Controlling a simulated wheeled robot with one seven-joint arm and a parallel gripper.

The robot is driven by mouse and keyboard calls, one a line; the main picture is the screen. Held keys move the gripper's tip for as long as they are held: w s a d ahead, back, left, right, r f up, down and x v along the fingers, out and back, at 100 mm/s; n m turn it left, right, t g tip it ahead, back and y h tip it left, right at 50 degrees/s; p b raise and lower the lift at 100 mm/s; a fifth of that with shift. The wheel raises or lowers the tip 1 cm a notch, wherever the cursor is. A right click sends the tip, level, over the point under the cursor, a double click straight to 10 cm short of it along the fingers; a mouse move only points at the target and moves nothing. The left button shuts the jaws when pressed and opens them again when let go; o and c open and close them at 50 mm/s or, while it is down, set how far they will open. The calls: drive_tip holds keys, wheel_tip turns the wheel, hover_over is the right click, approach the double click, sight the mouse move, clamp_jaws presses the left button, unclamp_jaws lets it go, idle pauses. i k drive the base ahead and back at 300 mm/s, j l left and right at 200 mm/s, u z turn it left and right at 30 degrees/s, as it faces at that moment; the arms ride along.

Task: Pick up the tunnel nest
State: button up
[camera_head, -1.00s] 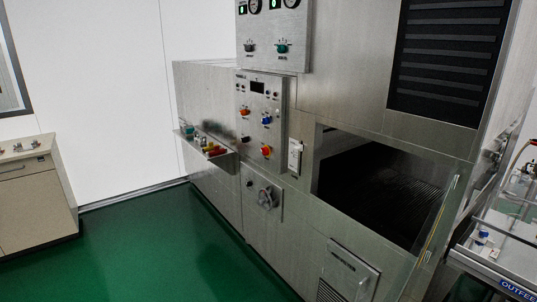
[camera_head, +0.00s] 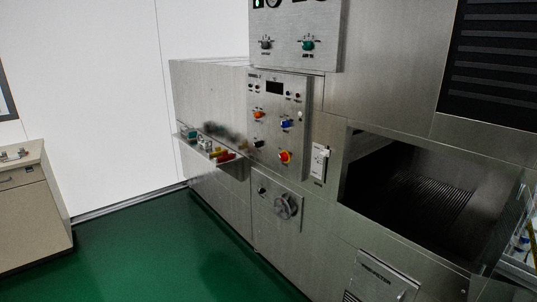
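I cannot pick out the tunnel nest for certain in the head view. The steel washer (camera_head: 215,95) fills the middle and right. Its dark open bay (camera_head: 425,195) is at the right, with a ribbed dark surface inside; I cannot make out a separate object in it. A narrow ledge (camera_head: 222,160) on the washer's front, left of the control panel, holds several small coloured items (camera_head: 220,153), too small to identify. My gripper is not in view.
The control panel (camera_head: 276,118) has knobs and a red-and-yellow button (camera_head: 285,158). A round handle (camera_head: 288,206) sits below it. A beige cabinet (camera_head: 35,205) with small items on top stands at the left. Green floor (camera_head: 150,245) between cabinet and washer is clear.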

sight(202, 145)
drive_tip(key=i+j, duration=0.95)
drive_tip(key=i+j+u, duration=0.1)
drive_tip(key=i+j, duration=1.75)
drive_tip(key=i+j+u, duration=0.1)
drive_tip(key=i+j, duration=0.8)
drive_tip(key=i, duration=0.15)
drive_tip(key=i+j, duration=0.8)
drive_tip(key=i, duration=0.2)
